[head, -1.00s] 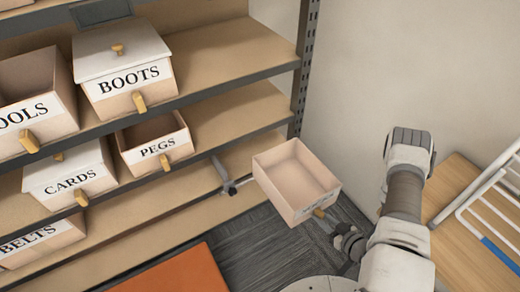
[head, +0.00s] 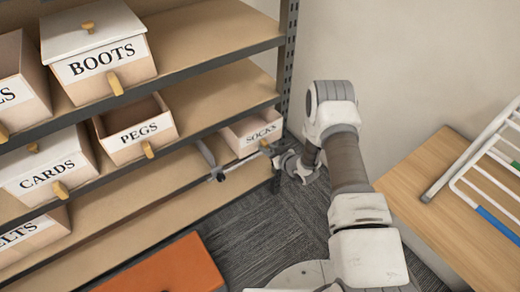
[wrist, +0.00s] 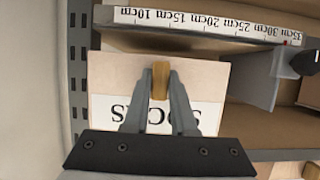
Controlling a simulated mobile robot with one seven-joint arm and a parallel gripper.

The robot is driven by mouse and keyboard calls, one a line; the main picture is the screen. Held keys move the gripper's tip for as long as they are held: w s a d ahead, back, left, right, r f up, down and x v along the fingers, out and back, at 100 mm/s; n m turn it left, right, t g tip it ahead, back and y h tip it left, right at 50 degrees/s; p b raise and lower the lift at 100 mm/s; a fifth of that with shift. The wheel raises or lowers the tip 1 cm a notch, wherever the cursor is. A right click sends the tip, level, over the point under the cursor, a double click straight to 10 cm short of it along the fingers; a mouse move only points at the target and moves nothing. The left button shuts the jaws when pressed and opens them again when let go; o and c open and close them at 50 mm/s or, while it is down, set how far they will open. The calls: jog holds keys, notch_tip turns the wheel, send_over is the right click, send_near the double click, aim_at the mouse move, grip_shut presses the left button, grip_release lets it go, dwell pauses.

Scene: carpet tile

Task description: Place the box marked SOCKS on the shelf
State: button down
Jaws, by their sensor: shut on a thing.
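The open-topped SOCKS box (head: 247,136) is at the right end of the lower shelf (head: 150,208), under the edge of the shelf bearing PEGS. My gripper (head: 278,160) is at its front. In the wrist view my gripper (wrist: 160,88) is shut on the wooden knob (wrist: 160,75) of the SOCKS box (wrist: 112,75), whose label is upside down there and partly covered by the fingers. The box lies between the shelf post and a grey divider (wrist: 265,80). Whether its underside rests on the shelf I cannot tell.
The divider (head: 207,153) stands left of the box. BOOTS (head: 98,60), PEGS (head: 137,135) and CARDS (head: 45,170) boxes stand on the shelves above. The perforated post (head: 290,50) is close on the right. A wooden table (head: 440,190) with a white rack is at right.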

aim_at(261, 142)
jog(key=w+a, duration=0.2)
jog(key=w, duration=0.1)
jog(key=shift+w+b, duration=0.1)
jog(key=shift+b, duration=0.3)
jog(key=f, duration=0.1)
jog(key=f+b, duration=0.2)
jog(key=shift+w+a+f, duration=0.3)
jog(key=shift+r, duration=0.1)
jog(key=c, duration=0.7)
grip_release()
jog(key=shift+s+d, duration=0.1)
